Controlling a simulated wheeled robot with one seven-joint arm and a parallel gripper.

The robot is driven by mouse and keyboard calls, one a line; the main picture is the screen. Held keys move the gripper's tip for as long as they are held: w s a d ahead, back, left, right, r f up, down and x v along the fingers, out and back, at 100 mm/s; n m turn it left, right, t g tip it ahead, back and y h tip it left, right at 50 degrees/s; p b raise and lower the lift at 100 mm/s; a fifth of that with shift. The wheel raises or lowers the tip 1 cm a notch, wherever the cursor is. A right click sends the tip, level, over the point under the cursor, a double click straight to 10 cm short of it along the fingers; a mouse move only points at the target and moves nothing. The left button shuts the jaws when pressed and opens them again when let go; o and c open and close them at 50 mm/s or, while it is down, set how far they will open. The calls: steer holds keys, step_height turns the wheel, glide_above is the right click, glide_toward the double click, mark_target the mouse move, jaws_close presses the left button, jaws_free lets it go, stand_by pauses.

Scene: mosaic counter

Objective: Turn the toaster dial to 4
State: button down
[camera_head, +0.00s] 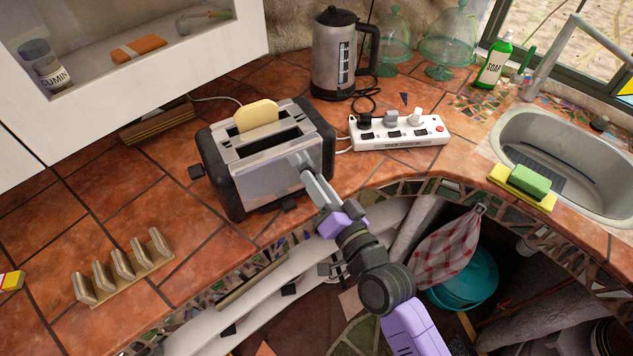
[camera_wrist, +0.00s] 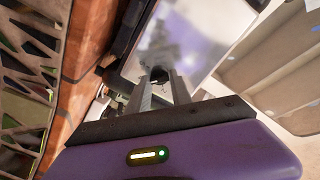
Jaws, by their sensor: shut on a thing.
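The toaster (camera_head: 268,165) stands on the tiled counter, with black ends and a steel body. A slice of bread (camera_head: 256,116) sticks up from its rear slot. My gripper (camera_head: 304,166) reaches the toaster's front face, toward the right end. In the wrist view my gripper (camera_wrist: 160,85) has its two fingers close around a small dark round dial (camera_wrist: 159,73) on the shiny toaster face (camera_wrist: 180,45). The gripper is shut on the dial. The dial's numbers and pointer cannot be made out; in the head view the fingers hide the dial.
A white power strip (camera_head: 400,132) and a kettle (camera_head: 335,60) stand right of and behind the toaster. A wooden toast rack (camera_head: 122,273) is at left. A sink (camera_head: 560,140) with a sponge (camera_head: 529,181) is at right.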

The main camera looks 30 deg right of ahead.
stand_by(0.3)
steer(key=c, duration=1.1)
jaws_free()
steer(key=shift+c, duration=0.2)
steer(key=s+b, duration=0.2)
steer(key=s, duration=0.5)
steer(key=shift+s, duration=0.4)
steer(key=shift+d, duration=0.1)
